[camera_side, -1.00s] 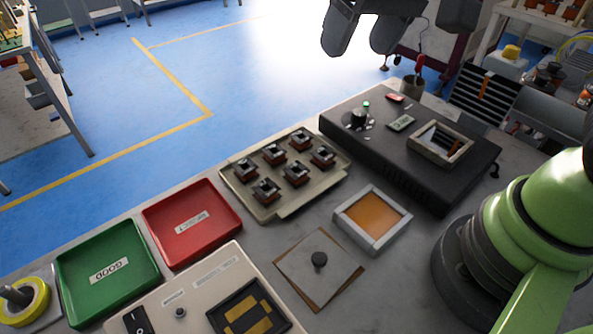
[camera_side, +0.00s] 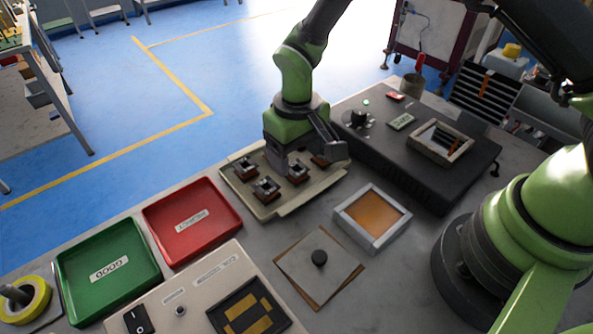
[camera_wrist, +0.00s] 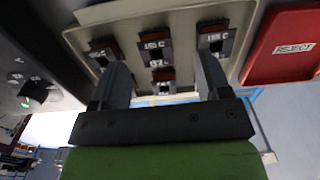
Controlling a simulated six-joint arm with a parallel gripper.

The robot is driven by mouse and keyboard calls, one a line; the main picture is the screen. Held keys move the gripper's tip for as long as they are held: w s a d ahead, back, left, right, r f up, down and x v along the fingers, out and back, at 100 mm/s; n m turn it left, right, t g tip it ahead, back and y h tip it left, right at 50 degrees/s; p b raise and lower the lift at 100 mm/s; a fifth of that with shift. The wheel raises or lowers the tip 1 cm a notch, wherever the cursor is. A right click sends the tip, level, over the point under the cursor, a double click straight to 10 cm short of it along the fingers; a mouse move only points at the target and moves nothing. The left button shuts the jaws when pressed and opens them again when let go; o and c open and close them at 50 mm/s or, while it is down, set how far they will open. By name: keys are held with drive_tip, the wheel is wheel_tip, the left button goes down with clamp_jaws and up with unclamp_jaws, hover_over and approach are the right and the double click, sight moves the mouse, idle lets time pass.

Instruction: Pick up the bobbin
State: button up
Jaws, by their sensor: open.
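Several dark bobbins with brown-copper windings stand in a beige tray (camera_side: 285,212). In the side view one bobbin (camera_side: 266,188) is at the near left of the tray, and others at the back are hidden by my gripper (camera_side: 302,160). My gripper points down over the back and right part of the tray. In the wrist view my gripper (camera_wrist: 163,62) is open, its two dark fingers apart. Two bobbins, a farther one (camera_wrist: 154,44) and a nearer one (camera_wrist: 162,80), show in the gap between them. I cannot tell whether the fingers touch any bobbin.
A red REJECT tray (camera_side: 215,241) and a green GOOD tray (camera_side: 78,284) lie left of the bobbin tray. A dark tester box (camera_side: 375,152) stands close on the right. A framed orange pad (camera_side: 348,230) and a plate with a black knob (camera_side: 295,268) lie in front.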

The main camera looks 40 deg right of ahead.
sight(299, 170)
drive_tip(key=f, duration=0.5)
drive_tip(key=shift+w+d, duration=0.1)
drive_tip(key=shift+d, duration=0.15)
drive_tip(key=c, duration=1)
drive_tip(key=shift+r, duration=0.1)
